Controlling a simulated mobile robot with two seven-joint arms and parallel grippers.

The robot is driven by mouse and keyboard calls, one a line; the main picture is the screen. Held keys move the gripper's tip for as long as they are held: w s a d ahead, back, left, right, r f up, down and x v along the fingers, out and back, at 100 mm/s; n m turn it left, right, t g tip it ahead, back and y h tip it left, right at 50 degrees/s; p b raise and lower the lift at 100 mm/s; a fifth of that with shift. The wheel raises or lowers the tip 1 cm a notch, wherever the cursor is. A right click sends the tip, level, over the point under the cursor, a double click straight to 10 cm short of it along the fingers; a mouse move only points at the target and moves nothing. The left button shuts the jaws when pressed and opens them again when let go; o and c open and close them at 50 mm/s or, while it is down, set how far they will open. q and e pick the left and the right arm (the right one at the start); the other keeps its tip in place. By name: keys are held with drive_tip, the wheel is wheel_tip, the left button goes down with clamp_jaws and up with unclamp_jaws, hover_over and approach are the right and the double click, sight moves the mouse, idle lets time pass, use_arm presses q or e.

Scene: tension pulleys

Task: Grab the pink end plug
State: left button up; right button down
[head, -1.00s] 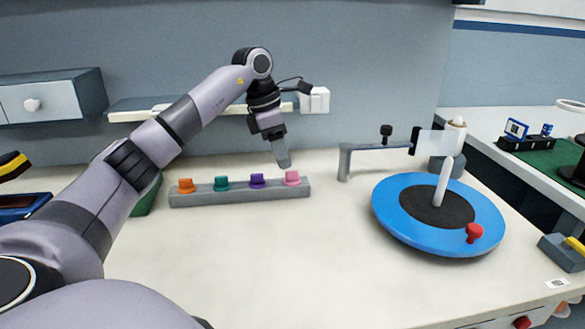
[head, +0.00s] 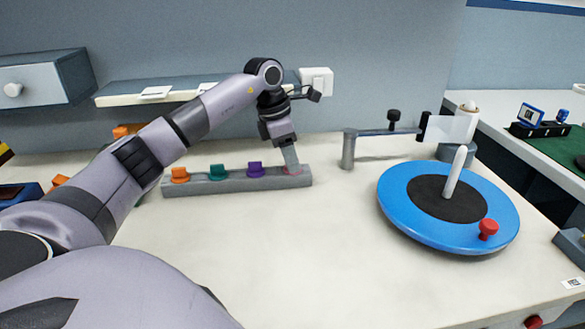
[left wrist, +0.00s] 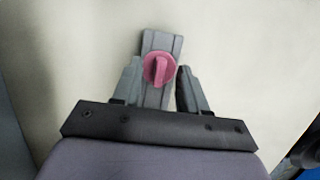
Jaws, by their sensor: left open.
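The pink end plug (left wrist: 158,69) sits on the end of the grey rack and shows in the left wrist view between my open fingers. My left gripper (left wrist: 157,82) is open, with one finger on each side of the plug and a gap on both sides. In the head view my left gripper (head: 291,160) is down at the right end of the rack (head: 225,185) and hides most of the pink plug. Orange (head: 180,175), teal (head: 217,172) and purple (head: 255,169) plugs stand to the left on the same rack. My right gripper is not in view.
A blue round turntable (head: 405,213) with a white post and a red knob stands at the right. A grey bracket arm (head: 349,150) rises just right of the rack. A shelf (head: 125,98) and a white wall box (head: 317,82) are behind. The front table is clear.

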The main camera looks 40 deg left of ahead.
use_arm(q)
drive_tip(key=shift+f, duration=0.1)
drive_tip(key=shift+c, duration=0.3)
clamp_jaws()
